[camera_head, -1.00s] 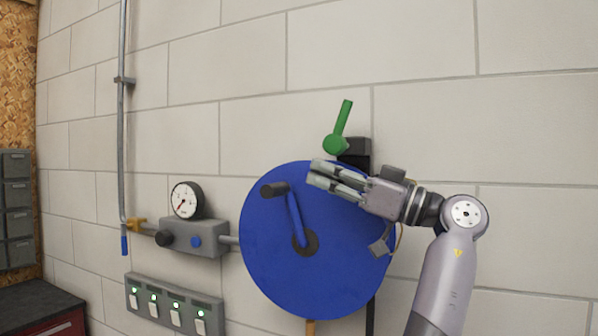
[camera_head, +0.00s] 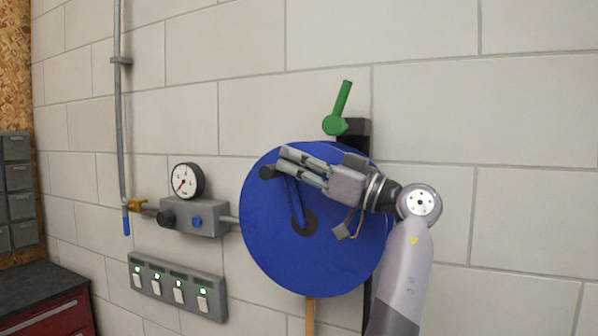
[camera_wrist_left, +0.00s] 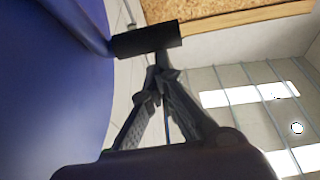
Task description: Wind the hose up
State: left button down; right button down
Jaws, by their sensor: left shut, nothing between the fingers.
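A round blue hose reel (camera_head: 275,255) is mounted on the wall. Its blue crank arm runs up and left from a dark hub (camera_head: 303,222) to a black handle (camera_head: 268,172). A tan hose end (camera_head: 310,316) hangs below the reel. My left gripper (camera_head: 283,164) is in front of the reel's upper part, fingers pointing left, tips beside the handle. In the left wrist view the black handle (camera_wrist_left: 147,40) lies just beyond the fingertips (camera_wrist_left: 163,70), which meet with nothing between them. Whether they touch the handle I cannot tell. My right gripper is not in view.
A green lever (camera_head: 338,110) on a black bracket is above the reel. A gauge (camera_head: 187,181) on a grey valve box (camera_head: 212,217) is left of it, above a switch panel (camera_head: 178,288). A grey pipe (camera_head: 121,90) runs up the wall. A red cabinet (camera_head: 50,318) stands lower left.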

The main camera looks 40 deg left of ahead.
pick_arm(q)
jog(key=a, duration=0.2)
jog(key=s+a+h, duration=0.1)
jog(key=shift+f, duration=0.3)
jog(key=shift+w, duration=0.1)
